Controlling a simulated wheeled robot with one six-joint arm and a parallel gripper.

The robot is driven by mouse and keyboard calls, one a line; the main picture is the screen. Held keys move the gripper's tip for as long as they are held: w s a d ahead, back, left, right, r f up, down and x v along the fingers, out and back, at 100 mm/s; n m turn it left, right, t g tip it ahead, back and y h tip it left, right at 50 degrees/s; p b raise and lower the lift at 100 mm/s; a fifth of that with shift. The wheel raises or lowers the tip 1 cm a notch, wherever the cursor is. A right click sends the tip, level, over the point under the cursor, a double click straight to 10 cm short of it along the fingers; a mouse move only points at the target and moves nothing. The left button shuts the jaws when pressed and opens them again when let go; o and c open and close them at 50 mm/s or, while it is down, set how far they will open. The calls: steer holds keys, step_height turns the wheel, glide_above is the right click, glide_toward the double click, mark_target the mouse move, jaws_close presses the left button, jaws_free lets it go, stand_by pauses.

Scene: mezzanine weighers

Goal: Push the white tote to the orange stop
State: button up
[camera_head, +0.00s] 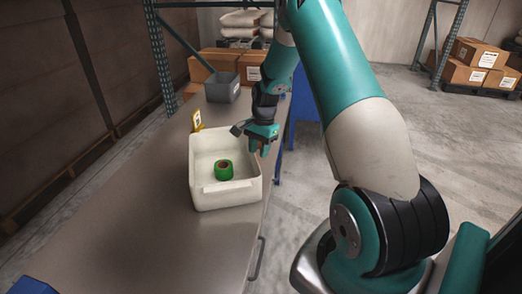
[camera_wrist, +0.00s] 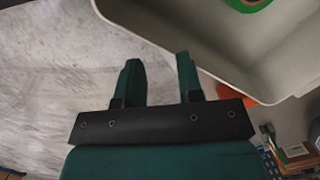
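The white tote (camera_head: 241,193) stands upright on the long grey table, with a green roll (camera_head: 223,170) inside it. My gripper (camera_head: 259,148) is at the tote's right side, by its far right corner. In the wrist view the fingers of my gripper (camera_wrist: 158,60) are apart with nothing between them, and the tote wall (camera_wrist: 185,45) is close beside one finger. I cannot tell whether they touch. An orange piece (camera_wrist: 236,97) shows partly behind the tote in the wrist view; I cannot make out a clear orange stop in the head view.
A grey bin (camera_head: 222,87) and cardboard boxes (camera_head: 250,66) are farther back. The table (camera_head: 135,215) is bare left of and nearer than the tote. A blue object (camera_head: 32,286) is at the near left.

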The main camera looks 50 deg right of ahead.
steer(key=s+a+r+n, duration=0.2)
steer(key=a+r+n, duration=0.4)
steer(key=a, duration=0.4)
steer(key=s+a+r+n, duration=0.2)
steer(key=a+r+n, duration=0.2)
steer(key=a+r, duration=0.55)
steer(key=s+a+r+n+y, duration=0.1)
steer(key=s+a+r+n, duration=0.2)
steer(key=s+a+n, duration=0.4)
steer(key=s+a+r+n+y, duration=0.1)
steer(key=s+a+r+n, duration=0.3)
steer(key=s, duration=0.9)
steer(key=a+n, duration=0.2)
steer(key=a, duration=0.2)
steer(key=shift+s+n, duration=0.35)
steer(key=shift+n, duration=0.05)
